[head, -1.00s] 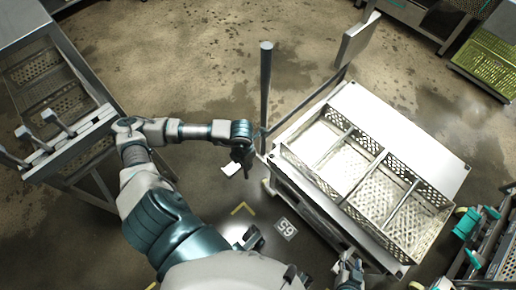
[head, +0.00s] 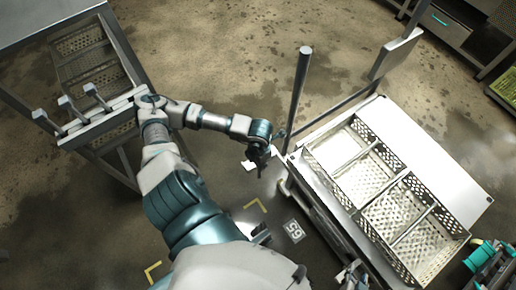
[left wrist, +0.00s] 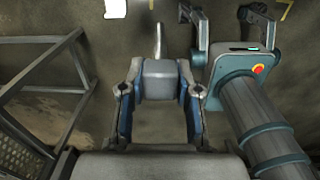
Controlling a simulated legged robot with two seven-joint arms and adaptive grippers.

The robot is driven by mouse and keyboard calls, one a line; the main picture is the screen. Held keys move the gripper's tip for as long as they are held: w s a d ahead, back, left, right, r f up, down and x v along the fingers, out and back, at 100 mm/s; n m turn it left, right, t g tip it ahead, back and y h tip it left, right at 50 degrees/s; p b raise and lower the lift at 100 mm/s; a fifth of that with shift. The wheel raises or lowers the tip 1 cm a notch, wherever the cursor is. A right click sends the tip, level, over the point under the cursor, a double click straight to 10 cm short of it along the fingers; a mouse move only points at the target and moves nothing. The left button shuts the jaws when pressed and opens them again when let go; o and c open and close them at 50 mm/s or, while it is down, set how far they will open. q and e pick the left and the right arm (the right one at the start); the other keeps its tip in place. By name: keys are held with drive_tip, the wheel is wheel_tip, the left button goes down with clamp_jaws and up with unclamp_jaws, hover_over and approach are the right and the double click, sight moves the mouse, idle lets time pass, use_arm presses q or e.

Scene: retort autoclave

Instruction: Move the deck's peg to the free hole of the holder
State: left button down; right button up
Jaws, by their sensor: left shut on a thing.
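My left gripper (head: 262,168) hangs over the floor beside the cart's left corner; in the left wrist view (left wrist: 158,95) its fingers are shut on a grey block with a thin metal shank (left wrist: 158,42), seemingly the peg. In the head view the peg is barely told from the dark fingers. A pale bar (head: 105,125) on the left stand, possibly the holder, carries several upright block-headed pieces (head: 68,104); a free hole cannot be made out. My right gripper (left wrist: 225,20) shows its two fingers wide apart and empty in the left wrist view.
A white-topped cart (head: 440,175) with a divided perforated basket (head: 398,190) stands at right. A tall post (head: 300,95) rises at its corner. The left stand's frame (head: 128,172) is beside my left arm.

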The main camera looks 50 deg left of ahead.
use_arm(q)
drive_tip(key=shift+r+p, duration=1.4)
drive_tip(key=shift+r, duration=1.15)
use_arm(e)
drive_tip(key=r, duration=0.4)
drive_tip(key=shift+w+r, duration=0.1)
drive_tip(key=shift+w, duration=0.15)
use_arm(q)
drive_tip(key=shift+f, duration=0.1)
